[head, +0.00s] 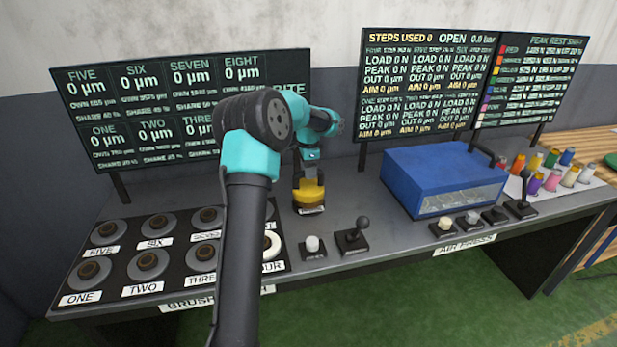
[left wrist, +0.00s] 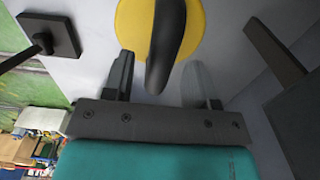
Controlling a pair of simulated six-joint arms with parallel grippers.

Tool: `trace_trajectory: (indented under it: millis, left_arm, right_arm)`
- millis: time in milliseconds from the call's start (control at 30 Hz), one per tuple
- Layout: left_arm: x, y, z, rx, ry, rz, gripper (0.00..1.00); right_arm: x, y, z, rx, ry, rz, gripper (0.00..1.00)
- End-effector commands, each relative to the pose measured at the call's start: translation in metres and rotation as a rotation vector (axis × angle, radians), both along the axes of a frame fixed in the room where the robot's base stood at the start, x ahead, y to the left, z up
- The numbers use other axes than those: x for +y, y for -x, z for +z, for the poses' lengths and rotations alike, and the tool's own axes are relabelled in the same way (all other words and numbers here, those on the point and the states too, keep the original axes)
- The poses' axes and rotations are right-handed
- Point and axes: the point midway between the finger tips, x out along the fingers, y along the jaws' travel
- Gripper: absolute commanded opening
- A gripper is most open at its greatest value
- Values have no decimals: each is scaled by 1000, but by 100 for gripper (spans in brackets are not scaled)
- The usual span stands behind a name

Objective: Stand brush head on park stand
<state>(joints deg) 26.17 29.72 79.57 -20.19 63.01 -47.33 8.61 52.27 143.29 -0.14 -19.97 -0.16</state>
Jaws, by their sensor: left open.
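The yellow brush head (head: 309,191) sits at the back middle of the grey bench, behind a small white label. The left wrist view shows it from above as a yellow disc (left wrist: 131,22) with a dark curved handle (left wrist: 167,45). My left gripper (head: 307,170) points down just above it. In the left wrist view its open fingers (left wrist: 162,78) stand either side of the handle, with gaps showing. I cannot tell whether a park stand lies under the brush head; the label's text is too small to read. My right gripper is not in view.
A panel of labelled round sockets (head: 148,263) lies at left; a white ring (head: 271,244) sits at FOUR. A joystick (head: 354,238) and a white button (head: 312,246) stand front middle. A blue press box (head: 440,178) and several coloured spools (head: 551,181) are at right. Display boards stand behind.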

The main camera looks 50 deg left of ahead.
Motion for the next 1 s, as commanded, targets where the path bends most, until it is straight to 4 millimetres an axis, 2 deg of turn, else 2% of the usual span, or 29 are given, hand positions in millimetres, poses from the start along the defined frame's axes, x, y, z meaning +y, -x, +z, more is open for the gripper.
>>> trace_trajectory:
  millis: [200,400,600,1000]
  left_arm:
    - [0,-1,44,-2,-2,1,52]
    - [0,0,72,-1,0,0,52]
    - [0,0,82,0,1,0,52]
    - [0,0,82,1,0,0,52]
  right_arm:
    - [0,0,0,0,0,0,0]
    - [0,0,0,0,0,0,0]
    - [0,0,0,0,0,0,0]
    - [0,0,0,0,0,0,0]
